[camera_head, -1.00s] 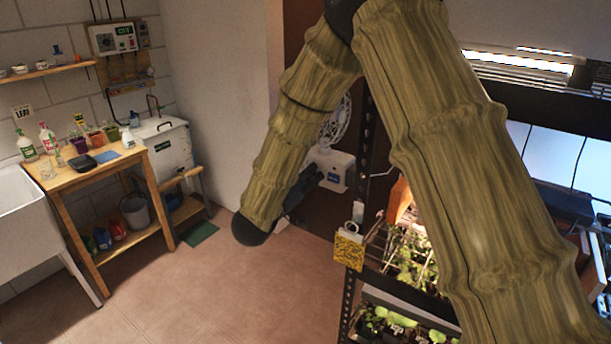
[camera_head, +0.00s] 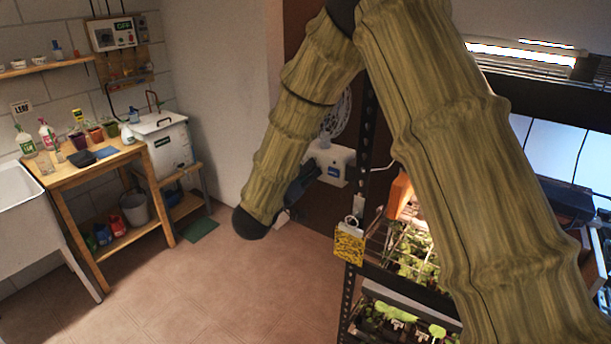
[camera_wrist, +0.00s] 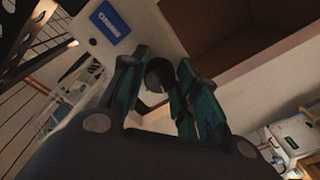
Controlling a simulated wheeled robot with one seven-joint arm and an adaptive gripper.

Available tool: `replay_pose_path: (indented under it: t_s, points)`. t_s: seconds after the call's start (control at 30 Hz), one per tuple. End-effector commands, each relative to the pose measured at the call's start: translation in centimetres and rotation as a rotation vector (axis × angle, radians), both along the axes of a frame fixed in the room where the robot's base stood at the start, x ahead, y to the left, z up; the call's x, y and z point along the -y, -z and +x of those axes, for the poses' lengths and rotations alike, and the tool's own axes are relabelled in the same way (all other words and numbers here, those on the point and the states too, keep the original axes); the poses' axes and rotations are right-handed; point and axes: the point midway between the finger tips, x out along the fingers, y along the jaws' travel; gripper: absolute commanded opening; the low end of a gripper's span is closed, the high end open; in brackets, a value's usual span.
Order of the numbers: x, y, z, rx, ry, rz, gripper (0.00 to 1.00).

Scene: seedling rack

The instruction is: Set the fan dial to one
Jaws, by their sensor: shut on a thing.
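The fan stands beyond my arm in the head view, with a white base (camera_head: 340,156) and a pale round cage (camera_head: 340,115) partly hidden by the arm. My gripper (camera_head: 306,182) is at the front of the base, its dark fingers partly hidden by my arm's end. In the wrist view, the white fan body (camera_wrist: 152,28) carries a blue label (camera_wrist: 110,22). The dark round fan dial (camera_wrist: 159,75) sits between the green-padded fingers of my gripper (camera_wrist: 158,78), which is shut on it. I cannot read the dial's setting.
A black-framed rack (camera_head: 368,150) with seedlings and a hanging yellow tag (camera_head: 349,246) stands right of the fan. A wooden bench (camera_head: 92,165) with bottles and pots is at the left, beside a white sink (camera_head: 20,205). The floor (camera_head: 200,285) between is clear.

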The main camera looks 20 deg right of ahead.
Motion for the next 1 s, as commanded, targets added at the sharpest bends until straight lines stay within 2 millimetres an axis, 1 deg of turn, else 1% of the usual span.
replay_pose_path:
  t_s: [0.03,0.27,0.7,1.0]
  points:
    - [0.0,0.35,0.02,0.02,0.0,0.014,0.07]
    - [-0.02,0.63,0.05,0.154,0.0,0.118,0.07]
    - [-0.11,0.68,0.14,0.455,0.0,0.353,0.07]
    - [-0.18,0.49,0.18,0.585,0.0,0.457,0.07]
